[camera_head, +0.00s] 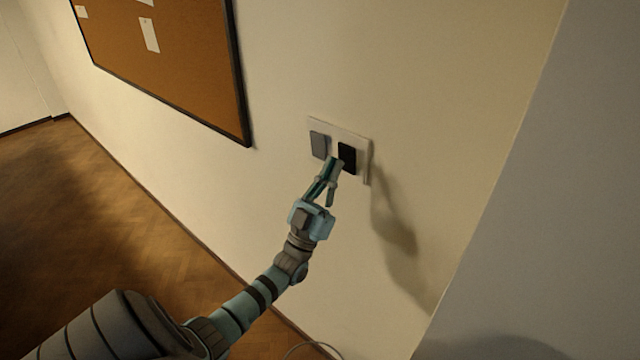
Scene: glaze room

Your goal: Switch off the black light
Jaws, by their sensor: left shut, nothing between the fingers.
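A white wall plate (363,179) holds two rocker switches side by side. The left rocker is grey (318,145) and the right rocker is black (348,156). My left gripper (334,163) is shut and empty, with its fingertips at the lower left edge of the black rocker. They overlap that rocker in the picture; I cannot tell whether they touch it. The fingertips hide a small part of the black rocker and of the plate below. No lamp shows, and my right gripper is not in view.
A cork board (185,50) with a dark frame and white papers hangs on the wall at the upper left. A wall corner runs down the right side. The wooden floor (70,230) at the left is clear.

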